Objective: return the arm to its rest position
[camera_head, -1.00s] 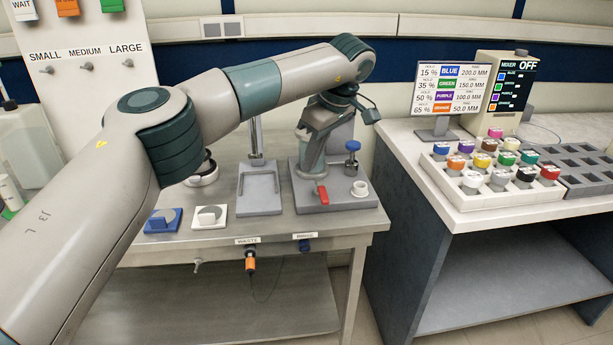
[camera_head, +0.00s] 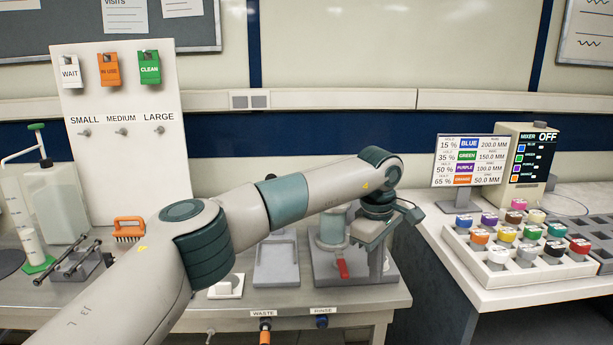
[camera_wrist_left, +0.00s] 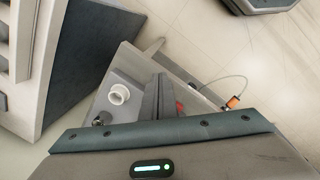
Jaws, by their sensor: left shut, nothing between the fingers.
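My left arm (camera_head: 300,205) stretches from the lower left across the bench. Its wrist (camera_head: 378,190) is bent down over the right part of a grey station with a red lever (camera_head: 342,268). My left gripper (camera_head: 373,240) points down there, and its fingertips are hard to make out in the head view. In the left wrist view the dark fingers of the gripper (camera_wrist_left: 166,95) are together with nothing between them. The white round port (camera_wrist_left: 119,94) and the red lever (camera_wrist_left: 180,108) lie below, on either side of them. My right gripper is not in view.
A side table (camera_head: 500,298) carries a rack of coloured jars (camera_head: 515,262), a screen (camera_head: 469,160) and a mixer (camera_head: 527,155).

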